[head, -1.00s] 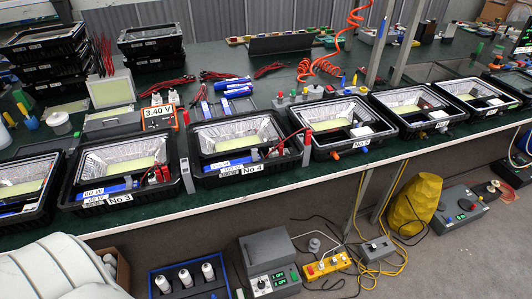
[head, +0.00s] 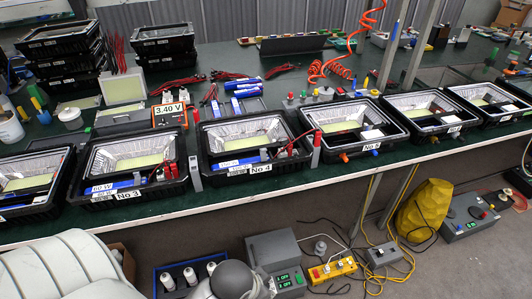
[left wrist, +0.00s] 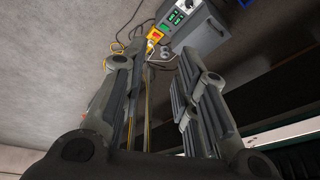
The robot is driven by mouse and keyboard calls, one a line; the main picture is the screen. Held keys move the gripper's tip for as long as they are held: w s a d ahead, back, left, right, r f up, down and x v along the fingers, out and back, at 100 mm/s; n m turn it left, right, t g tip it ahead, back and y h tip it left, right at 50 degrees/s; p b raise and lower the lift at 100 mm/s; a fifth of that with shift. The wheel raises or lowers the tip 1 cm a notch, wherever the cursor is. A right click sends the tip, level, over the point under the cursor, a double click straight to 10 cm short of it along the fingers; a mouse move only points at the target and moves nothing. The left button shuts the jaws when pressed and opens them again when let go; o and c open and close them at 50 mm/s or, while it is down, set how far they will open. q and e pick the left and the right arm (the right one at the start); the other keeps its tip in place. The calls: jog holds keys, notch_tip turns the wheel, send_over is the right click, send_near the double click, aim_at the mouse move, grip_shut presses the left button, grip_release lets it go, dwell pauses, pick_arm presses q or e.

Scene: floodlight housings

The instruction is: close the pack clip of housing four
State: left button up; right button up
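Housing four (head: 212,172), a black floodlight housing labelled No 4, stands on the green bench in the middle of the head view. It has a shiny reflector (head: 222,133) with a pale yellow panel. A blue pack (head: 232,163) lies along its front edge, with red and black leads (head: 288,147) at its right end. The pack clip is too small to make out, so I cannot tell its state. In the left wrist view my left gripper (left wrist: 163,52) has its fingers apart with nothing between them, over the floor, away from the housing. My right gripper is not in view.
Housing No 3 (head: 75,192) stands close on the left, and another housing (head: 310,118) on the right. Below the bench are a grey powered box (head: 272,250), a yellow switch strip (head: 332,270) and loose cables.

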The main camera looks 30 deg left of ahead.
pick_arm(q)
jog(key=w+d+r+m+t, duration=0.1)
jog(key=w+r+m, duration=0.1)
jog(key=w+r, duration=0.35)
jog(key=m+t+y, duration=0.3)
jog(key=y, duration=0.7)
send_near(264, 151)
jog(key=x, duration=0.7)
jog(key=shift+w+a+f, duration=0.1)
jog(key=shift+w+a, duration=0.05)
jog(key=shift+a, duration=0.1)
jog(key=shift+c, duration=0.2)
grip_shut()
